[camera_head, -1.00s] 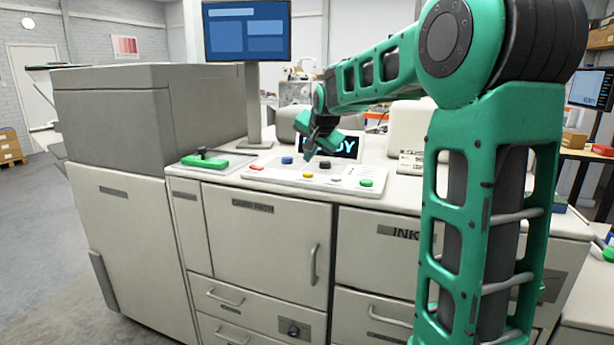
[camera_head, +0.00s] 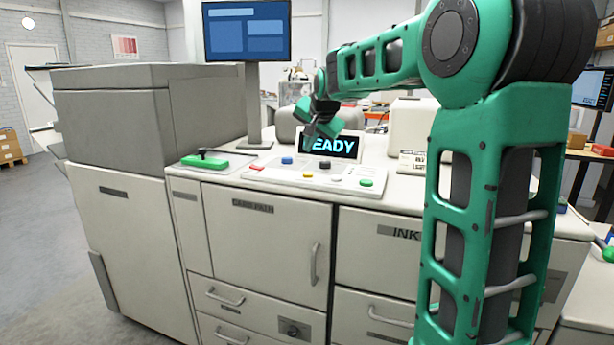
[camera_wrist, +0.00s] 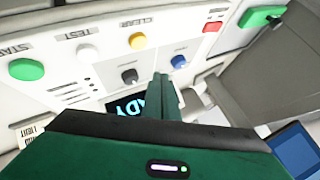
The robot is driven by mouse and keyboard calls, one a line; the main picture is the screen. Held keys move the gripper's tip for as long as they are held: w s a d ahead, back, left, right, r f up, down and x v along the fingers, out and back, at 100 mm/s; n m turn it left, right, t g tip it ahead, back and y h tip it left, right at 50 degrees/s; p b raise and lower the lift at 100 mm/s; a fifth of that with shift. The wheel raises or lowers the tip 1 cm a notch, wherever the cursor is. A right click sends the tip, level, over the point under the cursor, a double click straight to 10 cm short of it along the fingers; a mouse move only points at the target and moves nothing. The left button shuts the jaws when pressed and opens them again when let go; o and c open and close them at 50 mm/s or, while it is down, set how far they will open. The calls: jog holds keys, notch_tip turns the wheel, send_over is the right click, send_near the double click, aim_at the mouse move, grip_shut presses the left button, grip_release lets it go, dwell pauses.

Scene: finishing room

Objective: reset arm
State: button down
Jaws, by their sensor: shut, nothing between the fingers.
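My arm reaches over the printing machine's top from the right in the head view. The gripper appears clear of the panel. In the wrist view the fingers cover part of the display (camera_wrist: 127,103).
A beige box-shaped housing (camera_head: 408,127) stands right of the display. Open space shows above the panel.

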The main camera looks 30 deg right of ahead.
jog(key=s+a+f+n+g+y, duration=0.1)
jog(key=s+f, duration=0.6)
jog(key=s, duration=0.8)
jog(key=s+a+f+n+g+y, duration=0.1)
jog(key=s+a+f+n+g, duration=0.2)
jog(key=s, duration=1.2)
jog(key=s+a+f+n+g, duration=0.1)
jog(key=s+a+f+g, duration=0.2)
jog(key=s+f, duration=0.8)
jog(key=s+g, duration=0.2)
jog(key=s, duration=0.2)
jog(key=shift+s+f+n+y, duration=0.15)
jog(key=shift+f+n+y, duration=0.25)
jog(key=shift+w+f, duration=0.25)
jog(key=shift+w, duration=0.4)
